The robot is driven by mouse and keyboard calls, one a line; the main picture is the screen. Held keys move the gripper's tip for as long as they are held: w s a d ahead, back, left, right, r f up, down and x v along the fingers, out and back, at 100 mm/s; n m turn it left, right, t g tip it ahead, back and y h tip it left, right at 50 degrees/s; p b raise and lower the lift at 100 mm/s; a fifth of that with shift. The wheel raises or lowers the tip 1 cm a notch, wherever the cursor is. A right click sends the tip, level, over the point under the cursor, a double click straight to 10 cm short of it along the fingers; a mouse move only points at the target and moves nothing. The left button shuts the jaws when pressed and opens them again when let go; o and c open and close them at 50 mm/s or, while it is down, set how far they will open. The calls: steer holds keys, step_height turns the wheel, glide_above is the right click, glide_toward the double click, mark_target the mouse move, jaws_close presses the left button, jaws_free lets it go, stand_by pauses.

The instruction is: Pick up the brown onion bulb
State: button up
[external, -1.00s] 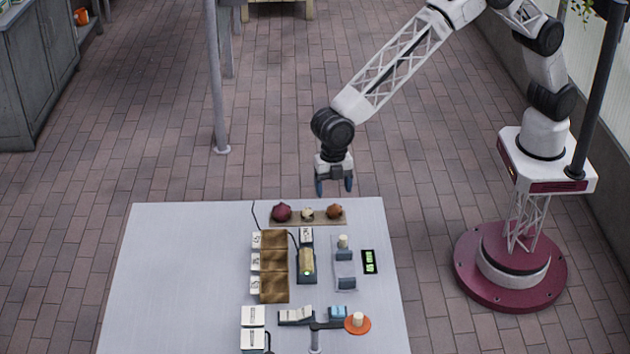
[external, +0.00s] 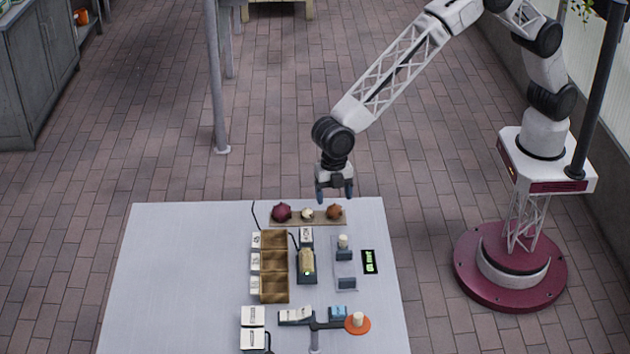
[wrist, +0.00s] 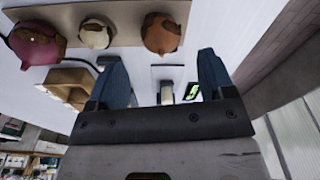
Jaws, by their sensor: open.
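The brown onion bulb (external: 333,212) sits at the right end of a thin brown board (external: 270,220) near the table's far edge. A pale bulb (external: 307,213) sits in the middle of the board and a dark red bulb (external: 281,212) at its left end. My gripper (external: 334,192) is open and empty, pointing down above and slightly beyond the brown onion. In the wrist view the brown onion (wrist: 162,34) is at the top, and my gripper's two blue fingers (wrist: 168,78) are spread apart below it, clear of it.
Wooden bins (external: 274,263) with white labels stand left of centre. A dark device (external: 307,262), a small green display (external: 370,262) and a stand with an orange disc (external: 358,324) are nearer the front. The table's left side (external: 180,280) is clear.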

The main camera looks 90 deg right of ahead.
mark_target(334, 209)
steer(key=shift+s+a+f, duration=0.1)
steer(key=shift+a+f, duration=0.05)
steer(key=shift+f, duration=1.15)
steer(key=shift+s+a+f, duration=0.1)
steer(key=shift+f, duration=1.2)
steer(key=c, duration=1)
